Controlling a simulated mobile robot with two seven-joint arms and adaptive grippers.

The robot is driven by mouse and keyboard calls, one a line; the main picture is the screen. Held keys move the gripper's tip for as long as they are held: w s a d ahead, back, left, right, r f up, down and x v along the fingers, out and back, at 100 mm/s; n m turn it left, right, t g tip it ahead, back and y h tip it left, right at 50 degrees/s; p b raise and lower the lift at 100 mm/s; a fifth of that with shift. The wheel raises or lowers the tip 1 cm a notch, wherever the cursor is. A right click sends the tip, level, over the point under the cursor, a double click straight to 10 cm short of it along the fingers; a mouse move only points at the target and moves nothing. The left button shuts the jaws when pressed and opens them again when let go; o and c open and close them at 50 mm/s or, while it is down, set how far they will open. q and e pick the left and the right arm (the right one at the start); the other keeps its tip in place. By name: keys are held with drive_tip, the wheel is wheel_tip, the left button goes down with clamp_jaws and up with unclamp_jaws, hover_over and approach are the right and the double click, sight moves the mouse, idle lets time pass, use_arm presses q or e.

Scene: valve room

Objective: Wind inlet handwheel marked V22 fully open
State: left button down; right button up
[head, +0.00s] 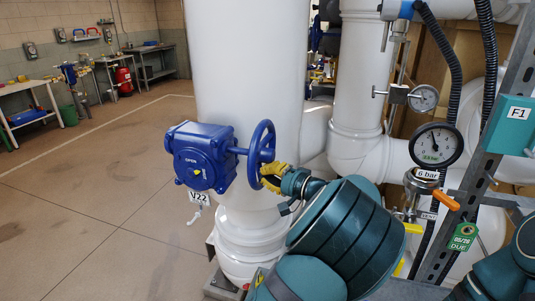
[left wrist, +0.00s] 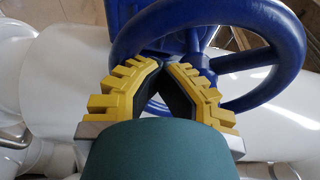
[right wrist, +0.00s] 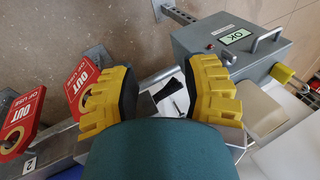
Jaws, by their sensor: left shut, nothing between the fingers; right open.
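The blue handwheel (head: 261,150) stands on the right side of a blue gearbox (head: 199,157) marked OPEN, with a yellow pointer on its face. A white tag V22 (head: 199,197) hangs below the gearbox. My left gripper (head: 269,176) is at the lower rim of the wheel, shut and empty. In the left wrist view its yellow-backed fingertips (left wrist: 160,68) meet in front of the wheel (left wrist: 293,52), over its lower rim; contact cannot be told. My right gripper (right wrist: 163,75) is open and empty, away from the wheel; the head view does not show it.
A thick white pipe (head: 250,60) stands behind the wheel. A pressure gauge (head: 436,145) tagged 6 bar and a steel frame (head: 497,130) are to the right. In the right wrist view red OUT OF USE tags (right wrist: 18,124) and a grey box (right wrist: 235,50) are near. Floor at left is clear.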

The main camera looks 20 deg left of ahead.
use_arm(q)
drive_tip(key=shift+m+t, duration=0.4)
drive_tip(key=shift+t, duration=0.1)
drive_tip(key=shift+w+a+r+p, duration=0.15)
drive_tip(key=shift+w+r, duration=0.15)
drive_tip(key=shift+w, duration=0.65)
drive_tip(key=shift+w+a+r+p, duration=0.15)
drive_tip(key=shift+w+r, duration=0.1)
drive_tip(key=shift+w, duration=0.65)
drive_tip(key=shift+w+r+p, duration=0.15)
drive_tip(key=shift+w+r, duration=0.15)
drive_tip(key=shift+w, duration=0.65)
use_arm(e)
drive_tip(key=shift+w+r, duration=0.15)
drive_tip(key=shift+w, duration=0.75)
use_arm(q)
drive_tip(key=shift+w+r+p, duration=0.3)
drive_tip(key=shift+r+p, duration=0.25)
drive_tip(key=shift+r, duration=0.25)
drive_tip(key=shift+a+f, duration=0.15)
drive_tip(key=shift+a, duration=0.15)
drive_tip(key=shift+d, duration=0.1)
use_arm(e)
drive_tip(key=shift+a+r, duration=0.2)
drive_tip(key=shift+r, duration=0.35)
